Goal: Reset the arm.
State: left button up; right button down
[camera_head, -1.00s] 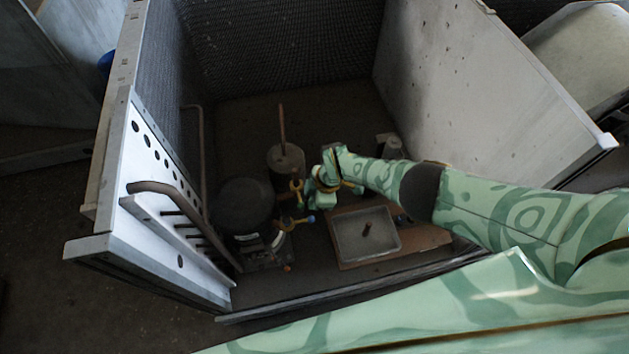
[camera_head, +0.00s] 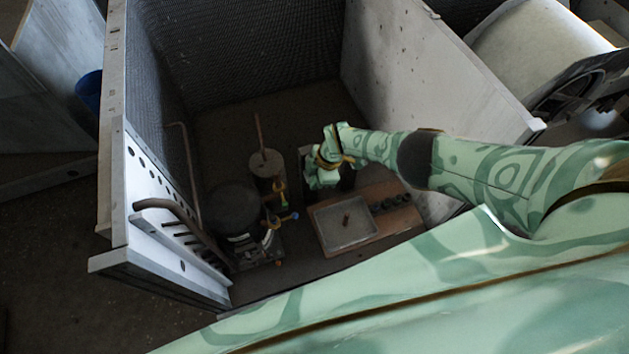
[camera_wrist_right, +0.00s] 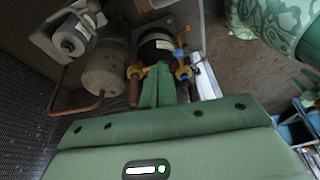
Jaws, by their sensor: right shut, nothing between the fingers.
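My right arm reaches from the right into the open metal housing (camera_head: 430,75). Its green gripper (camera_head: 323,181) hangs above the housing floor, between the grey canister with an upright copper pipe (camera_head: 265,163) and the shallow tray (camera_head: 345,228). In the right wrist view the gripper's green fingers (camera_wrist_right: 158,84) are together with nothing between them. Beyond them are a dark round compressor (camera_wrist_right: 155,48) and brass valves with blue and yellow parts (camera_wrist_right: 182,72). Whether the fingertips touch anything cannot be told. My left gripper is not in view.
The tray, with a small brown piece in it, lies on a brown board (camera_head: 400,208) with several dark round parts. The dark compressor also shows in the head view (camera_head: 233,208). A white perforated panel with bent pipes (camera_head: 165,215) stands left. A blue bin (camera_head: 90,90) is outside the housing.

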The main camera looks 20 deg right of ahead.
dwell(0.3)
jog(key=w+a+r+n+t+y, duration=0.3)
jog(key=w+a+r+t, duration=0.15)
jog(key=w, duration=0.25)
jog(key=s+d+f+m+h, duration=0.3)
jog(key=s+d+f+m, duration=0.15)
jog(key=s+f, duration=0.5)
jog(key=s+d+f+m+h, duration=0.35)
jog(key=s+f+m, duration=0.3)
jog(key=s, duration=0.55)
jog(key=s+d+f+m+g, duration=0.1)
jog(key=s+f+m+g, duration=0.1)
jog(key=s, duration=1.3)
jog(key=s+d+f+m+g, duration=0.1)
jog(key=s+f+m+g, duration=0.1)
jog(key=s, duration=1.4)
jog(key=shift+s+d+f, duration=0.2)
jog(key=shift+s+f, duration=0.05)
jog(key=shift+f, duration=0.5)
